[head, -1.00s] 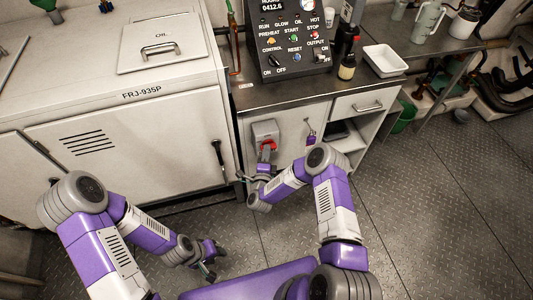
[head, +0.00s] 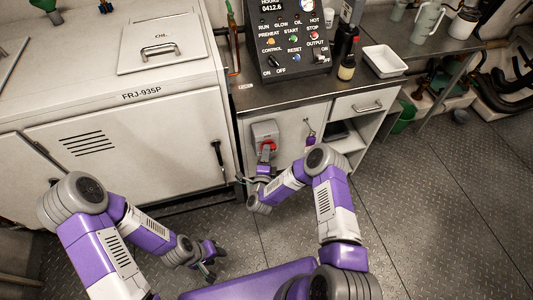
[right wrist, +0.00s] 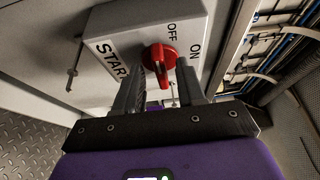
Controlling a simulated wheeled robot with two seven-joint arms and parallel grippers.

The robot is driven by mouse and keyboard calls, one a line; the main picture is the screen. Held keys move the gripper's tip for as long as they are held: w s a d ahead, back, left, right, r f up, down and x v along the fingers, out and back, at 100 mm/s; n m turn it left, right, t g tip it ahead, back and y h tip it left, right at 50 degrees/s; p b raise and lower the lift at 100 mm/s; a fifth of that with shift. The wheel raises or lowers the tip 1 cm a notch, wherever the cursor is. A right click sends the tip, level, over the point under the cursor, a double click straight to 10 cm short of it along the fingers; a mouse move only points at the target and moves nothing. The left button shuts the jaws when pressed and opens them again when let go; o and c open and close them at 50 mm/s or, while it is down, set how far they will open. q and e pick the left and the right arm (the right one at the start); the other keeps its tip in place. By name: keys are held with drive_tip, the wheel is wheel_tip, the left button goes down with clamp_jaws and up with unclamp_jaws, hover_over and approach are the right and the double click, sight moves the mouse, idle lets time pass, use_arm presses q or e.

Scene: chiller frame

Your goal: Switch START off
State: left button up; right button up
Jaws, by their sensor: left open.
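The START switch is a grey box (right wrist: 120,40) marked START, OFF and ON, with a red rotary knob (right wrist: 160,60). In the head view the box (head: 264,131) is on the front of the cabinet, its red knob (head: 268,146) low on it. My right gripper (right wrist: 160,75) is at the knob, its fingers apart on either side of it; a gap shows beside the knob's handle. I cannot tell whether a finger touches it, or exactly which mark the handle points to. My left gripper (head: 211,268) is open and empty, low over the floor.
A control panel (head: 292,40) with lamps and switches stands on the counter above. A padlock-like purple tag (head: 311,141) hangs right of the switch box. The white FRJ-935P unit (head: 130,130) is to the left. Open floor lies to the right.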

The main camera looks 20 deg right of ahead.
drive_tip(key=p+v, duration=0.5)
drive_tip(key=v, duration=0.2)
drive_tip(key=shift+p, duration=0.4)
idle(0.3)
drive_tip(key=s+a+f+n+g+y, duration=0.4)
drive_tip(key=s+a+n+g+y, duration=0.15)
drive_tip(key=n+y, duration=0.5)
drive_tip(key=s+r+n+g, duration=0.2)
drive_tip(key=s+n+g, duration=0.7)
drive_tip(key=s, duration=0.9)
drive_tip(key=shift+s+d+r+g+y, duration=0.25)
drive_tip(key=shift+d+r+g+y, duration=0.15)
drive_tip(key=shift+g, duration=0.45)
